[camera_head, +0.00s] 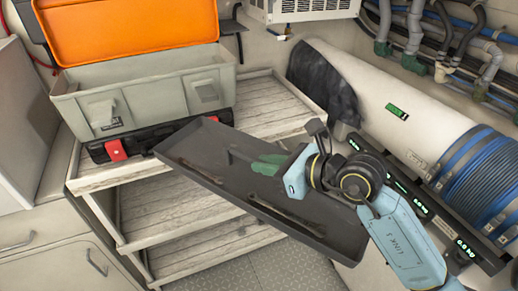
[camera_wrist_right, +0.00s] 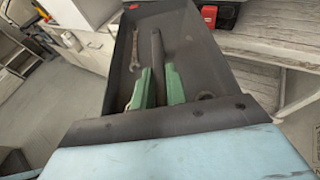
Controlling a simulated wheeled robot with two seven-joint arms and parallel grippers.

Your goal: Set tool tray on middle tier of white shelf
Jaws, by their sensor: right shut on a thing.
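The tool tray (camera_head: 310,215) is a long dark grey open tray with wrenches lying in it. It also shows in the wrist view (camera_wrist_right: 118,75). My right gripper (camera_head: 262,163) has green fingers, which close on the dark bar along the tray's middle in the wrist view (camera_wrist_right: 157,84). The tray is held in front and to the right of the white shelf (camera_head: 93,181), overlapping its tiers in the head view. The middle tier (camera_head: 165,207) shows bare slatted boards; its right part is hidden behind the tray. My left gripper is not in view.
A grey toolbox with an open orange lid (camera_head: 130,25) and a black case with red latches (camera_head: 117,149) occupy the top tier. The bottom tier (camera_head: 190,252) looks bare where visible. A large white pipe (camera_head: 370,90) and blue coiled hose (camera_head: 482,170) stand at right.

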